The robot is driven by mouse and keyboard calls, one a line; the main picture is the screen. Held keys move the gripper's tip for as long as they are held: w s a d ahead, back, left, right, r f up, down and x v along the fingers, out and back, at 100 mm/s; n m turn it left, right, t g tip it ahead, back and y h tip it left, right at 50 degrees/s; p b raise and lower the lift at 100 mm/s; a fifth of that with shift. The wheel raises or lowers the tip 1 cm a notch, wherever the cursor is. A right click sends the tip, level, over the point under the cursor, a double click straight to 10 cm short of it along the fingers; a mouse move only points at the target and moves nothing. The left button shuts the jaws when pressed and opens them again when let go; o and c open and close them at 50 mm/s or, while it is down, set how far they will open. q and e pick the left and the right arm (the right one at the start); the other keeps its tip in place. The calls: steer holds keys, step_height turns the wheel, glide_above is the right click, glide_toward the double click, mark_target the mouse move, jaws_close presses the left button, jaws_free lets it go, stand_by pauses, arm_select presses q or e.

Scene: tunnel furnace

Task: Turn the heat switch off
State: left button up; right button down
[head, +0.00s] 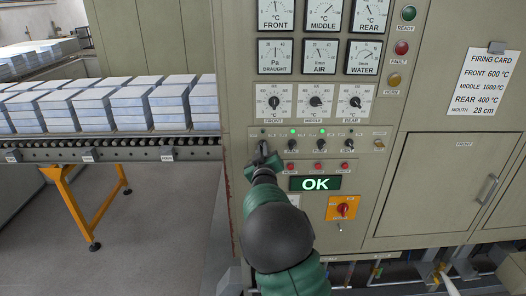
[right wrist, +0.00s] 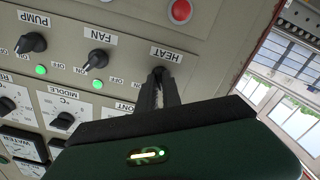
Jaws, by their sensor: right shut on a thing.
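The heat switch is a small black knob on the grey control panel (head: 240,115). In the right wrist view the heat switch (right wrist: 160,73) shows beside its HEAT label, between the fingertips. My right gripper (head: 263,151) is shut on it at the left end of the switch row. The gripper also shows in the right wrist view (right wrist: 159,92). My left gripper is not in view.
The fan switch (right wrist: 96,60) and pump switch (right wrist: 31,43) sit beside it, each with a lit green lamp. Three dials (head: 315,101) are above, and red buttons and a green OK display (head: 315,184) below. Stacked blocks (head: 130,103) stand on a roller conveyor (head: 110,147) at left.

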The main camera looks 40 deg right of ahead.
steer(key=shift+a+f+n, duration=0.1)
steer(key=shift+f+n, duration=0.3)
steer(key=shift+n, duration=0.2)
steer(key=c, duration=1.6)
jaws_free()
steer(key=shift+a+r, duration=0.1)
steer(key=shift+o, duration=0.4)
steer(key=shift+r, duration=0.2)
steer(key=shift+a, duration=0.1)
steer(key=b+v, duration=0.1)
steer(key=v, duration=1.5)
steer(key=shift+s+a, duration=0.25)
steer(key=shift+s, duration=0.1)
